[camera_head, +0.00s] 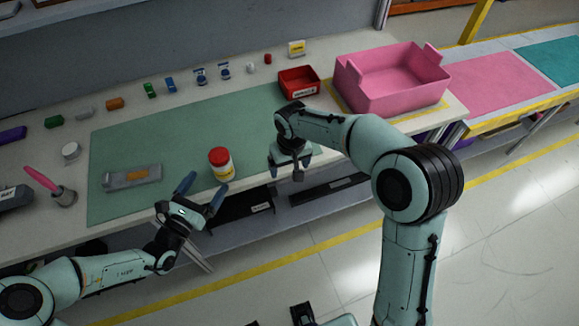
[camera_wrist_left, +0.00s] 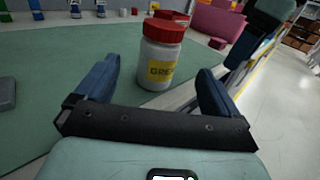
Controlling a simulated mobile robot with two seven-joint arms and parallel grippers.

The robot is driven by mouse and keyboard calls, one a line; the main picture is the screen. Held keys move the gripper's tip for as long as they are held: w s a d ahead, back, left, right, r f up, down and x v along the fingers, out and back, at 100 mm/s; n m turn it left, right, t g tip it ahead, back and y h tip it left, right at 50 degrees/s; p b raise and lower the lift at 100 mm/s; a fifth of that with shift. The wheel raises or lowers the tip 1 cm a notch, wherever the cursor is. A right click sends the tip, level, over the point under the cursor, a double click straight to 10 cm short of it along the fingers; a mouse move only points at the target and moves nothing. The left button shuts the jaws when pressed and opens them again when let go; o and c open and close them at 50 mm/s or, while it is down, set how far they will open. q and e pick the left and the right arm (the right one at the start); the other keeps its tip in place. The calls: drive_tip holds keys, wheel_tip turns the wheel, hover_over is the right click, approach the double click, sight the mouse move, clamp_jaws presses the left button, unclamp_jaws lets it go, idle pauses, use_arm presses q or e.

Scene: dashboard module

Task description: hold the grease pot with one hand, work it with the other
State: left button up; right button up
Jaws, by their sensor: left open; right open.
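The grease pot (camera_head: 221,164) is a white jar with a red lid and a yellow label. It stands upright on the green mat (camera_head: 240,115) near the table's front edge. It also shows in the left wrist view (camera_wrist_left: 162,55), ahead of and between the fingers. My left gripper (camera_head: 203,191) is open and empty, just in front of the pot; its fingers (camera_wrist_left: 153,95) point toward the pot without visibly holding it. My right gripper (camera_head: 291,170) hangs to the right of the pot at the table's front edge, apart from it. Its fingers are mostly hidden.
A grey tray (camera_head: 118,183) lies left on the mat. A red bin (camera_head: 300,80) and a pink crate (camera_head: 395,85) are at the back right. Several small items line the back. The mat's middle is clear.

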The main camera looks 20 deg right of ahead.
use_arm(q)
drive_tip(key=shift+v, duration=2.25)
use_arm(e)
drive_tip(key=shift+f, duration=0.3)
